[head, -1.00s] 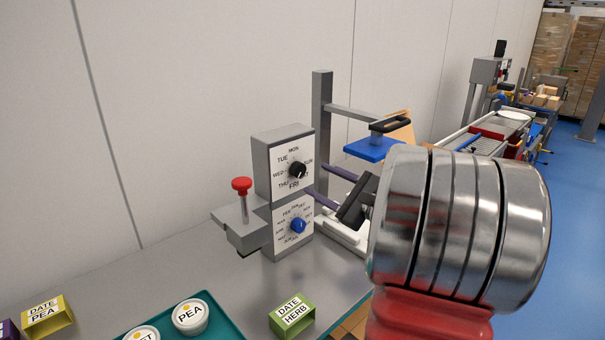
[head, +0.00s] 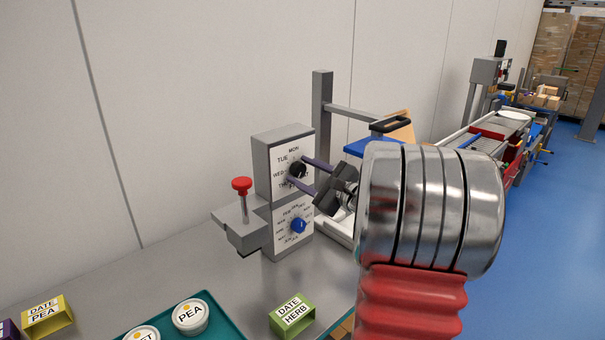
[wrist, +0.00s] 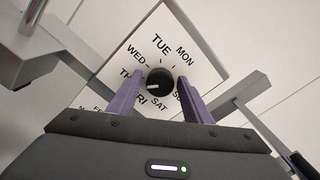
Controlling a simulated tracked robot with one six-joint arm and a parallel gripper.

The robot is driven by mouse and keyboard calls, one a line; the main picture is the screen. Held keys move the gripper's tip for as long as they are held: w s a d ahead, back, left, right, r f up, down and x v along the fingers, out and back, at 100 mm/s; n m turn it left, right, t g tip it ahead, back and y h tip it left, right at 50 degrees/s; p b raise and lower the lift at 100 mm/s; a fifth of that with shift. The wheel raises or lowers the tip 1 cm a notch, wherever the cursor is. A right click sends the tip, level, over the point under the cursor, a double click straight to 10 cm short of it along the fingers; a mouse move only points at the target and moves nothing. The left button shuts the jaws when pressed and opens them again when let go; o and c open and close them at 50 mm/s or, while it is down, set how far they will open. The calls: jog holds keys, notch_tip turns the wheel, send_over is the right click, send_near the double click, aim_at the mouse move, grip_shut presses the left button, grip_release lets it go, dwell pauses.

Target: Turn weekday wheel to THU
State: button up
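The weekday wheel is a black knob (head: 297,169) on a white dial ringed with day names, on the upper front of a grey stamping machine (head: 262,172). In the wrist view, the knob (wrist: 160,82) has a white mark pointing left, toward the THU and FRI side; I cannot tell the exact label. My gripper (head: 298,171) has its two purple fingers at the dial. In the wrist view, my gripper (wrist: 161,84) is open, with a finger on each side of the knob and small gaps seemingly left. The fingers partly cover THU, FRI and SUN.
A second dial with a blue knob (head: 298,225) sits just below. A red-topped lever (head: 242,185) stands at the machine's left. A green DATE HERB block (head: 292,314), a yellow DATE PEA block (head: 46,315) and a teal tray (head: 222,326) with tubs are in front. A grey post (head: 321,110) stands behind.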

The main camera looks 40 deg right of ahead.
jog(key=c, duration=0.8)
jog(key=shift+m, duration=0.8)
jog(key=o, duration=1)
jog(key=shift+o, duration=0.2)
jog(key=shift+s, duration=0.1)
